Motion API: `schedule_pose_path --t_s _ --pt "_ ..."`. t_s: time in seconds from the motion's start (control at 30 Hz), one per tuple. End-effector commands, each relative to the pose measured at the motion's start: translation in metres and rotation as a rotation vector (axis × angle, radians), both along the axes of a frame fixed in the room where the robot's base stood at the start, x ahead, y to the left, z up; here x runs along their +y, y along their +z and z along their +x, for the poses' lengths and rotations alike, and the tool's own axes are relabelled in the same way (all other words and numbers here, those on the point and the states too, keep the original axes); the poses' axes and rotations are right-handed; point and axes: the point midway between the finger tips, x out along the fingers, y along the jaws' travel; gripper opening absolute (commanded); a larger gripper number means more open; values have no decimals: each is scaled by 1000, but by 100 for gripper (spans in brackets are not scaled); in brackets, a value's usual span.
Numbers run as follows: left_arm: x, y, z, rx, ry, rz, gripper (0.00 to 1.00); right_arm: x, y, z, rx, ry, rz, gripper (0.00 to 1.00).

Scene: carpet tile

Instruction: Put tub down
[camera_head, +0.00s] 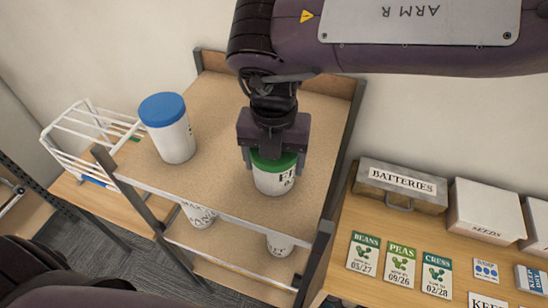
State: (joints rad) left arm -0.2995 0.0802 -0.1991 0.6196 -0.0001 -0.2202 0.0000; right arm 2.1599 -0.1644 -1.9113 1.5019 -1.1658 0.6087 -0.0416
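A white tub with a green lid (273,182) and dark lettering is at the top shelf of a rack (225,110). My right gripper (272,156) reaches down over it from above, with its fingers at either side of the green lid and shut on it. The tub looks upright. I cannot tell whether its base touches the shelf board. My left gripper is not in view; only a dark part of my own body shows at the bottom left.
A white tub with a blue lid (173,138) stands left on the top shelf. More white tubs (280,244) sit on the lower shelf. A white wire rack (88,135) is at left. A batteries box (401,187), a seeds box (484,212) and seed packets (400,264) lie on the right table.

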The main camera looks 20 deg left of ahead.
Motion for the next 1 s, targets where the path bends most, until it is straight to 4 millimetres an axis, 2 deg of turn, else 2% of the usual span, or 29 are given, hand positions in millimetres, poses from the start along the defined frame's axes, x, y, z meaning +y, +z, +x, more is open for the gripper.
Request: schedule_pose_path --t_s 0.03,0.17,0.43,0.57,0.67,1.0 --pt "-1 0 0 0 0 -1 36 0 0 0 0 0 0 78" --pt "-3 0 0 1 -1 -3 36 0 0 0 0 0 0 95" --pt "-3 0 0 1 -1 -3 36 0 1 0 0 0 0 95" --pt "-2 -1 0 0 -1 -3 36 0 8 1 -4 -1 2 95" --pt "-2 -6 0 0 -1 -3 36 1 24 2 -7 -2 3 95" --pt "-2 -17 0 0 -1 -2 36 1 96 0 -4 -1 3 95"
